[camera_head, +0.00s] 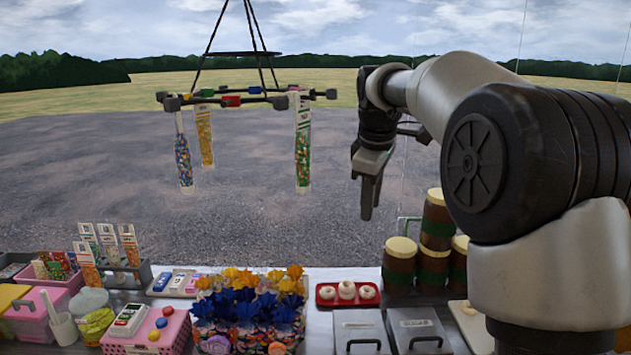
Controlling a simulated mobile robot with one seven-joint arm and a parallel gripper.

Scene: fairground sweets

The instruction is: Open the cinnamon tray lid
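Two grey trays with flat lids and dark front handles stand side by side at the front edge of the counter, the left lidded tray (358,327) and the right lidded tray (417,325). Both lids lie shut. Their small labels are too small to read, so I cannot tell which one is the cinnamon tray. My gripper (368,205) hangs high above and behind the counter, fingers pointing down, well apart from both trays. I see the fingers nearly side-on, so their opening does not show. Nothing visible hangs from them.
A red tray (325,302) with several doughnuts sits behind the lidded trays. Brown-green jars (399,265) are stacked at right. Blue and orange wrapped sweets (247,310) stand to the left. A hanging rack (232,102) with tubes of sweets is left of my gripper.

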